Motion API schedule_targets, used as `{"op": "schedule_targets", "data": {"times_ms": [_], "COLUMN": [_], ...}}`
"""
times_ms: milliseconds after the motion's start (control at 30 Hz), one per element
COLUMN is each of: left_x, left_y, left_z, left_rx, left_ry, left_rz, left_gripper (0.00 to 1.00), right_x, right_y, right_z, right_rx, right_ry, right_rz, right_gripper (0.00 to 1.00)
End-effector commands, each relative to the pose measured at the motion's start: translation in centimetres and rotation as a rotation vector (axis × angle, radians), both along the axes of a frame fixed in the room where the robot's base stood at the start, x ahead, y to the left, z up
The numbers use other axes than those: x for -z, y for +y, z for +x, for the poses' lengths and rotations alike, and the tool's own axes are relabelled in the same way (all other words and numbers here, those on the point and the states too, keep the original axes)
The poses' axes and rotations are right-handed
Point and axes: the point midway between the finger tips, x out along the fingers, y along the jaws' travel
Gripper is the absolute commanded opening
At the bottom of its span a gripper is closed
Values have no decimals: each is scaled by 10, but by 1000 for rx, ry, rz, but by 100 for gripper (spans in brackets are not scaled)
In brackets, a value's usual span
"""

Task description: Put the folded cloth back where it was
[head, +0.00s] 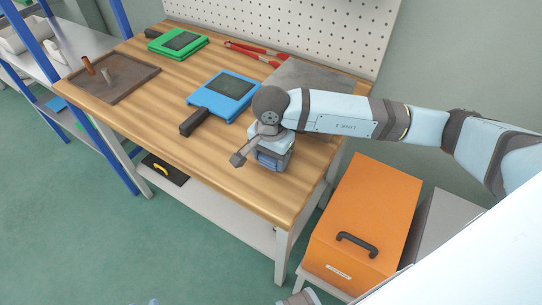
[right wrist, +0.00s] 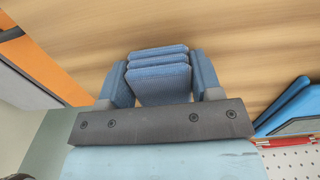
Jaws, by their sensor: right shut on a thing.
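The folded cloth (right wrist: 158,75) is a blue stack of several layers in the right wrist view, between the two blue-padded fingers of my right gripper (right wrist: 157,88). My right gripper (head: 272,162) is shut on it, over the right front part of the wooden workbench (head: 225,180). In the head view the cloth is mostly hidden by the gripper and wrist. I cannot tell whether it touches the bench top.
A blue device (head: 222,95) with a dark handle lies left of my right gripper. A green device (head: 178,42), red-handled tool (head: 250,52), brown tray (head: 115,82) and grey plate (head: 310,78) are farther off. An orange box (head: 368,215) stands right of the bench. The front middle is clear.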

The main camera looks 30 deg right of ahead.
Motion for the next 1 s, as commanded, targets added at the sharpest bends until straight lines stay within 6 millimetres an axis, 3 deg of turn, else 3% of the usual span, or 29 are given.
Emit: {"op": "schedule_targets", "data": {"times_ms": [400,433,500,533,833,1000], "left_x": [5,2,2,2,-1,-2], "left_y": [0,0,1,1,3,2], "left_z": [0,0,0,0,0,0], "left_rx": [2,3,6,7,10,7], "left_ry": [-5,-5,-5,-6,-6,-4], "left_rz": [1,2,6,7,12,5], "left_gripper": [43,43,43,43,43,43], "right_x": [9,7,6,6,4,-15], "right_y": [0,0,0,0,0,0], "right_z": [0,0,0,0,0,1], "right_rx": [-1,-1,-1,-1,-1,-1], "right_ry": [-1,-1,-1,-1,-1,-6], "right_rz": [0,0,0,0,0,0], "right_gripper": [36,66,82,84,84,84]}}
